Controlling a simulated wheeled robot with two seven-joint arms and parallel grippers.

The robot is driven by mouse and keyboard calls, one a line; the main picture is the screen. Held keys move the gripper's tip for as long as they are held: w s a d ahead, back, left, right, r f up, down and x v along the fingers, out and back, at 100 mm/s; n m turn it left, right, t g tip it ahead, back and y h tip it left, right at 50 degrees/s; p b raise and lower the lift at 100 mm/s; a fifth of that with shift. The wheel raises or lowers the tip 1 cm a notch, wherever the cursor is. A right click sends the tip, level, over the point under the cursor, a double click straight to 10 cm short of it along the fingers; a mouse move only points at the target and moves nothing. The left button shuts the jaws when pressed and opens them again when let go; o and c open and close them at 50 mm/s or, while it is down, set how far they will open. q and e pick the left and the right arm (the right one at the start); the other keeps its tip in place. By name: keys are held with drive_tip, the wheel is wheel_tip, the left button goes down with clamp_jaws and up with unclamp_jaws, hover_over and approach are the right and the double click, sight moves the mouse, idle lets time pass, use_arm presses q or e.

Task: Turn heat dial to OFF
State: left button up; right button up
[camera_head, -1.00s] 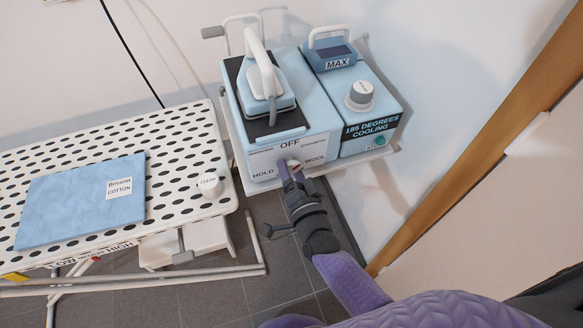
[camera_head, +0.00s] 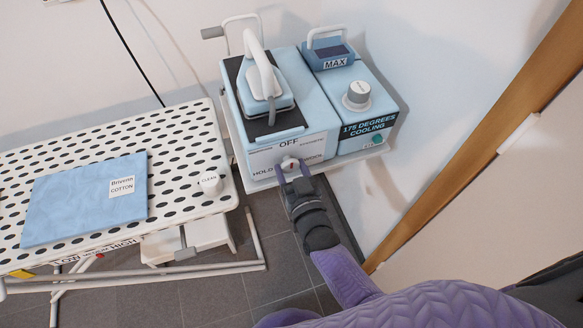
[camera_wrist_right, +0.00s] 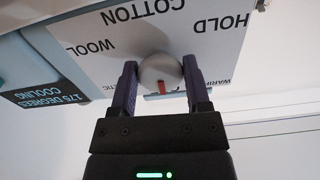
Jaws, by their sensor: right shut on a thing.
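The heat dial (camera_head: 289,163) is a round, pale knob on the front of the light blue iron station (camera_head: 318,118). OFF (camera_head: 289,142) is printed just above it. My right gripper (camera_head: 294,172) comes up from below, its two purple fingers on either side of the dial. In the right wrist view the lettering is upside down, and the fingers (camera_wrist_right: 160,85) are shut on the dial (camera_wrist_right: 160,70). Its red mark (camera_wrist_right: 162,88) points down in that picture, the side opposite COTTON. My left gripper is not in view.
A white iron (camera_head: 262,75) stands on the station's black plate. The box at right has a display (camera_head: 369,128) reading 175 DEGREES COOLING and a grey knob (camera_head: 357,96). The ironing board (camera_head: 180,150) with a folded blue cloth (camera_head: 85,205) is at left.

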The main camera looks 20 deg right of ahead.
drive_tip(key=shift+f+n, duration=0.1)
drive_tip(key=shift+n, duration=0.4)
drive_tip(key=o, duration=1.3)
drive_tip(key=s+p, duration=0.2)
drive_tip(key=s, duration=0.8)
drive_tip(key=shift+d, duration=0.2)
